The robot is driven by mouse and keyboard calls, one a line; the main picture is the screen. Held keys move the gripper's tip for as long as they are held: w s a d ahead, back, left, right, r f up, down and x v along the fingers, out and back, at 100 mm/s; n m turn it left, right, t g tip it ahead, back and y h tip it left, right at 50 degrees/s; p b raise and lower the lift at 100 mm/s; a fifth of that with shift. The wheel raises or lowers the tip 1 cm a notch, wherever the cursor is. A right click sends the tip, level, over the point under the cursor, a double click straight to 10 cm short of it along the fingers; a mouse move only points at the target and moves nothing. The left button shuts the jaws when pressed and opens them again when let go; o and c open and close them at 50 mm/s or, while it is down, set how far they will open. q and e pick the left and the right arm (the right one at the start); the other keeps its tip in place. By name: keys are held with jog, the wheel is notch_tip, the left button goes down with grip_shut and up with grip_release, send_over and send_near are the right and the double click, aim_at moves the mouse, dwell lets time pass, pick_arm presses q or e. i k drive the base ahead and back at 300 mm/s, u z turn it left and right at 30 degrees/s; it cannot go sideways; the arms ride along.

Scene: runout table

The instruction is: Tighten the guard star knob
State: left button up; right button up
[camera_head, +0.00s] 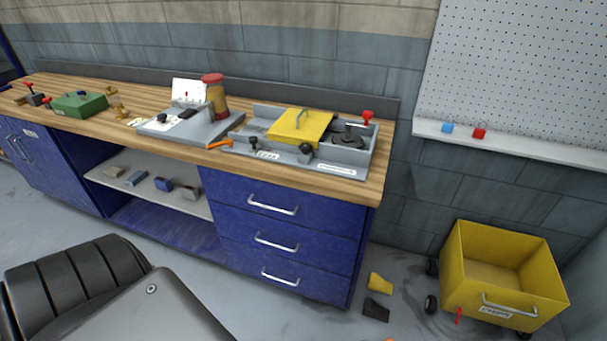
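A grey fixture (343,157) with a yellow guard plate (290,127) sits on the right end of the wooden bench. The guard has a metal handle on top. A dark knob (305,150) stands at the guard's front right corner, and another dark knob (253,140) stands at the front left. I cannot tell which of them is the star knob, or how tight either is. A dark round part (347,138) and a red knob (367,116) are at the fixture's right. Neither of my grippers shows in the head view.
The wooden bench top (150,143) also holds an orange-handled tool (219,144), a grey plate device (190,128), a red-lidded jar (214,97) and a green box (80,104). A yellow wheeled bin (455,262) stands on the floor at right, near small yellow and black pieces.

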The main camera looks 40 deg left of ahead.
aim_at(305, 148)
jog(key=z, duration=1.5)
jog(key=i, duration=0.9)
jog(key=u, duration=2.1)
